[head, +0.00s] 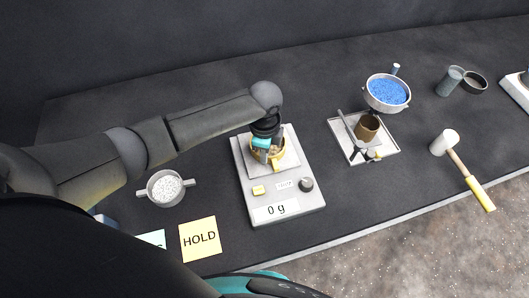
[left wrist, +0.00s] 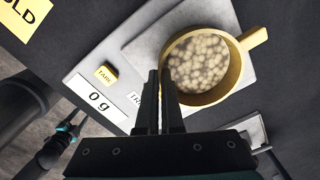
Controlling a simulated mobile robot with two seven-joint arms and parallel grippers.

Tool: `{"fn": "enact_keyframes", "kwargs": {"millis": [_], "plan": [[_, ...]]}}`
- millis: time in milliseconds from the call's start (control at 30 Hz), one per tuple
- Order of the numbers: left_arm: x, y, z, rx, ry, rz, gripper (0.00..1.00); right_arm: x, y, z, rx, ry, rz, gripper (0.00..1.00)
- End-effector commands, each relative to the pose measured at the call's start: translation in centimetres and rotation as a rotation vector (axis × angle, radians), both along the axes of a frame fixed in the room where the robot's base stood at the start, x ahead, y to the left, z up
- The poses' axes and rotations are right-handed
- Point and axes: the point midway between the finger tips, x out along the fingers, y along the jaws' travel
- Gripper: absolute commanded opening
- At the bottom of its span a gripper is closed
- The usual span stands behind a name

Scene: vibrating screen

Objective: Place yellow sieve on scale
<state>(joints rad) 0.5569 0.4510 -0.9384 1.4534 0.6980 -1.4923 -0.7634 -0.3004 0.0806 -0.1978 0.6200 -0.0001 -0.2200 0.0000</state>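The yellow sieve (left wrist: 238,68), a round pan holding pale round grains, is over the plate of the scale (head: 293,207); it also shows in the head view (head: 278,164). I cannot tell if it touches the plate. The scale's display reads 0 g. One sieve handle points away from my left gripper (left wrist: 160,74). The left fingers are close together at the opposite side of the sieve, apparently shut on its other handle, which they hide. In the head view this gripper (head: 266,150) is above the scale.
A grey sieve (head: 165,203) with white grains stands left of the scale, near a HOLD note (head: 199,240). To the right are a tray (head: 345,126) with a brown cup (head: 367,127), a bowl of blue grains (head: 387,92) and a mallet (head: 460,167).

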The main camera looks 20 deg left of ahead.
Motion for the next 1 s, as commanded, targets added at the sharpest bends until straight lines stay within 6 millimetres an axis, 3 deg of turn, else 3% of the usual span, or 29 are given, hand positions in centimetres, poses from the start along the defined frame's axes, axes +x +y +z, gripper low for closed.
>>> {"fn": "enact_keyframes", "kwargs": {"millis": [33, 300, 667, 1000], "plan": [[0.0, 0.0, -0.2, 0.0, 0.0, 0.0, 0.0, 0.0, 0.0, -0.1, 0.0, 0.0, 0.0, 0.64], [0.0, 0.0, -0.2, 0.0, 0.001, 0.0, 0.33, 0.0, 0.0, -0.1, 0.0, 0.0, 0.001, 0.64], [0.0, 0.0, 0.6, -0.001, -0.001, -0.001, 0.33, 0.0, 0.0, 0.1, 0.001, 0.0, 0.002, 0.64], [0.1, 0.0, 7.2, -0.002, -0.005, -0.002, 0.33, 0.0, 0.1, 1.0, 0.001, 0.0, 0.003, 0.64]]}}
